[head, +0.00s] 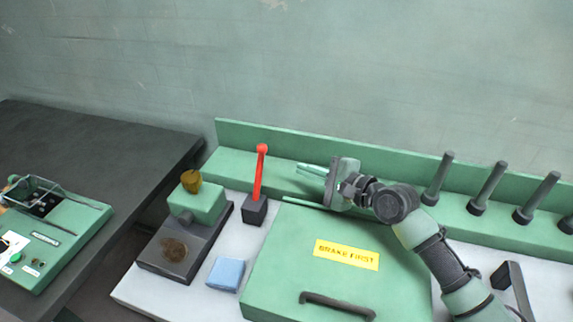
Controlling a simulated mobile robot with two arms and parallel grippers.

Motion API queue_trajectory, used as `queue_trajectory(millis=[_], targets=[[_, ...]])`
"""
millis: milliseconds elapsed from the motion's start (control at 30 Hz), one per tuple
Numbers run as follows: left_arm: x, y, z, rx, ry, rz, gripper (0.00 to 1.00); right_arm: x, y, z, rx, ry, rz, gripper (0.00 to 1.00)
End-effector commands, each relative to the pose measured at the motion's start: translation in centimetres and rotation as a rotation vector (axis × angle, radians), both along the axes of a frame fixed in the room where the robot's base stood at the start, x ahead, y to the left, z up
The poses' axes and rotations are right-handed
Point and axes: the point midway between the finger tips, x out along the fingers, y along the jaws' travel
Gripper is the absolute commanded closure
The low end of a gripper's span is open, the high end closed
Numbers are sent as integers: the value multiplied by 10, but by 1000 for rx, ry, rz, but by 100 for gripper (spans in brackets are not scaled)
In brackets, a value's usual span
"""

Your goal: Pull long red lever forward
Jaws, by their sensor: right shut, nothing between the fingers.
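A long red lever (260,172) with a rounded top rises from a dark block (255,211) in the head view, left of centre. It stands nearly upright, its top tilted slightly right. My right gripper (299,169) comes in from the right with its fingers pointing left at the lever. The fingers are shut and empty. In the picture a small gap separates the fingertips from the lever; depth is hard to tell. My left gripper is not in view.
A green cover with a yellow "BRAKE FIRST" label (346,254) and dark handle (337,305) lies below my right arm. Dark posts (487,188) stand on the right. A green-and-dark device (196,202) and blue block (226,273) sit left. A dark table (95,150) is further left.

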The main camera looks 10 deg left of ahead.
Motion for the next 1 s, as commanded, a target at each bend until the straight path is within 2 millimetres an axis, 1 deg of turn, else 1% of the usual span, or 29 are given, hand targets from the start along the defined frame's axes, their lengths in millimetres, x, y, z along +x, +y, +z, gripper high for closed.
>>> queue_trajectory(millis=[267,400,533,600,733,833,1000], targets=[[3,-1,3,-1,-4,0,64,29,39,-11,1,1,2,100],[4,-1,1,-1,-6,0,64,45,59,-18,0,1,1,100],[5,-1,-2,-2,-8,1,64,57,74,-24,-1,0,1,100],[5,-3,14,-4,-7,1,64,48,76,-13,-2,0,2,100],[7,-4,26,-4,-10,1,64,35,82,-6,-1,-1,2,100],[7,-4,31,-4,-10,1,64,28,85,-4,-1,1,2,100],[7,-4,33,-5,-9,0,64,24,86,-3,0,-1,1,100]])
